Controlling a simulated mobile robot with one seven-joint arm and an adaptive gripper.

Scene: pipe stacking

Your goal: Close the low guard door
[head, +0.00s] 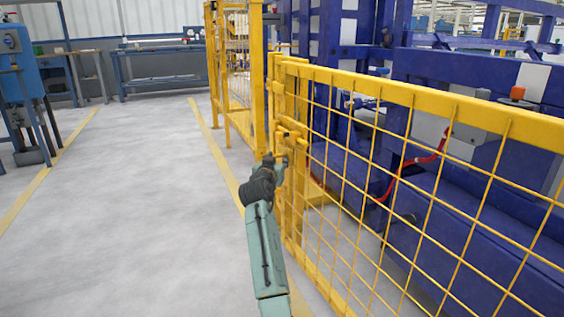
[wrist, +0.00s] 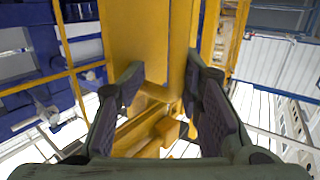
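A low yellow mesh panel (head: 420,180), which looks like the low guard door, runs from the middle to the right of the head view. Its near-vertical end post (head: 292,210) carries a yellow latch-like block (head: 290,140). My gripper (head: 277,165) is beside this post, at about the block's height. In the wrist view my gripper (wrist: 162,82) is open, its two dark-padded fingers apart. A wide yellow post (wrist: 140,35) and a yellow block (wrist: 165,132) show between and beyond the fingers. I cannot tell whether the fingers touch them.
A tall yellow mesh guard (head: 240,70) stands beyond the low panel. Blue machinery (head: 470,215) with a red hose (head: 415,160) lies behind the mesh. A blue machine (head: 20,70) and a workbench (head: 165,75) stand at left and back. The grey floor (head: 130,180) at left is clear.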

